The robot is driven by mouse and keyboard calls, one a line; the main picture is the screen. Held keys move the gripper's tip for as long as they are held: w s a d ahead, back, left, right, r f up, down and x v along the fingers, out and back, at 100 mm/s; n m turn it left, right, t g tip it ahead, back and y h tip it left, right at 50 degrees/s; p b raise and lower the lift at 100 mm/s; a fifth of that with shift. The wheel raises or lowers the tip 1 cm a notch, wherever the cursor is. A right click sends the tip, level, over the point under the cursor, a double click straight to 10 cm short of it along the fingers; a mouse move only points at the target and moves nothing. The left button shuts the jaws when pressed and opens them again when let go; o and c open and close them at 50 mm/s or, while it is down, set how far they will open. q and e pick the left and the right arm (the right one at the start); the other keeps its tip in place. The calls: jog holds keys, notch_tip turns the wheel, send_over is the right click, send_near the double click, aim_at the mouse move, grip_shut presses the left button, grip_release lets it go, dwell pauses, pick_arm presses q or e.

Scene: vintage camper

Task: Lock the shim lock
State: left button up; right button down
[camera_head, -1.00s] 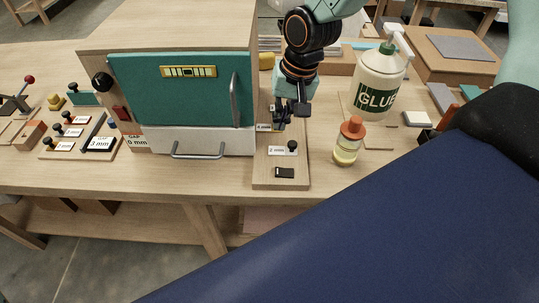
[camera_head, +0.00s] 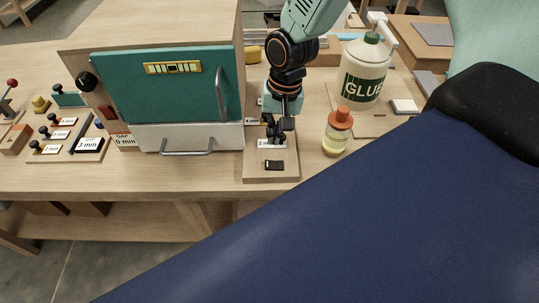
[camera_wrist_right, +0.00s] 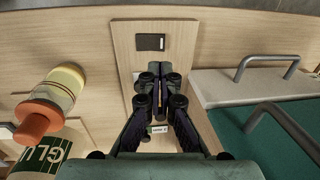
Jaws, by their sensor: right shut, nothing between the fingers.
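A narrow wooden board (camera_head: 256,172) lies flat beside the teal-and-white cabinet. A small black piece (camera_head: 274,165), which may be the shim lock, sits at its near end, and it also shows in the right wrist view (camera_wrist_right: 151,42). A white label (camera_head: 265,144) lies behind it. My right gripper (camera_head: 272,138) points down over the board at this label. It is shut and empty, apart from the black piece. In the right wrist view the fingertips (camera_wrist_right: 160,72) hide the middle of the board and the black knob there. My left gripper is not in view.
The cabinet (camera_head: 160,90) with its handles stands close left of my right gripper. A small orange-capped bottle (camera_head: 336,135) and a glue bottle (camera_head: 363,72) stand to the right. A board with several labelled shims (camera_head: 60,155) lies at the far left.

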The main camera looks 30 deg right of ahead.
aim_at(269, 163)
jog(key=f, duration=0.2)
jog(key=f+b, duration=0.1)
jog(key=f, duration=0.2)
jog(key=w+f, duration=0.1)
jog(key=f, duration=0.2)
jog(key=shift+a+f+b, duration=0.25)
jog(key=shift+a+b, duration=0.05)
jog(key=shift+a, duration=0.05)
jog(key=shift+f, duration=0.15)
jog(key=shift+s+a+r, duration=0.2)
jog(key=shift+s, duration=0.15)
jog(key=shift+w+f+b, duration=0.35)
jog(key=shift+w+f, duration=0.05)
jog(key=shift+f, duration=0.15)
jog(key=shift+s+r, duration=0.2)
jog(key=shift+s, duration=0.1)
jog(key=shift+w+d+p, duration=0.1)
jog(key=shift+d+p, duration=0.2)
jog(key=shift+p, duration=0.6)
jog(key=shift+s+d+r+p, duration=0.3)
jog(key=shift+s+p, duration=0.1)
jog(key=shift+p, duration=0.3)
jog(key=shift+f, duration=0.1)
jog(key=shift+w, duration=0.15)
